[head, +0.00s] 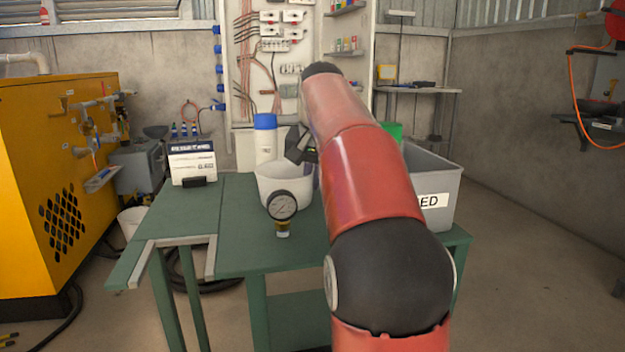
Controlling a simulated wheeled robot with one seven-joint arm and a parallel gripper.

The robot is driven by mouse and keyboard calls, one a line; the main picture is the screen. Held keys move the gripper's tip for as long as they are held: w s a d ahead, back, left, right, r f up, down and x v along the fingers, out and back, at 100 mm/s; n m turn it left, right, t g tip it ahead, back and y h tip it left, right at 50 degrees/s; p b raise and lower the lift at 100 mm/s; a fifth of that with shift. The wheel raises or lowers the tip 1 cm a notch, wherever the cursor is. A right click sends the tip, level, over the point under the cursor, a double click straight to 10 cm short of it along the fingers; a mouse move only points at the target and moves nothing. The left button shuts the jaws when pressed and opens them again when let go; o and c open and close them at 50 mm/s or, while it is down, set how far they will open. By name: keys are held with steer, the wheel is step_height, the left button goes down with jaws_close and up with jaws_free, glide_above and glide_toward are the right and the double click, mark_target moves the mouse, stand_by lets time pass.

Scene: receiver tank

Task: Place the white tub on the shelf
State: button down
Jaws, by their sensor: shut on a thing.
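The white tub (268,183) is over the middle of the green bench, behind a pressure gauge that hides part of its front. My gripper (303,155) is at the tub's back right rim, shut on it; my arm hides part of the grip. I cannot tell whether the tub's base touches the bench top. A green lower shelf (300,308) shows under the bench, its right part hidden by my arm. A grey shelf (420,90) stands against the back wall, with small dark items on it. Which shelf is meant is not clear from the view.
The pressure gauge (282,206) stands close in front of the tub. A blue-capped white bottle (265,140) stands behind it. A boxed sign (192,163) is at left and a grey bin (440,175) at right. The bench's front left (235,240) is clear.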

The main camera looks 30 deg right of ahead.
steer(key=c, duration=1.6)
jaws_free()
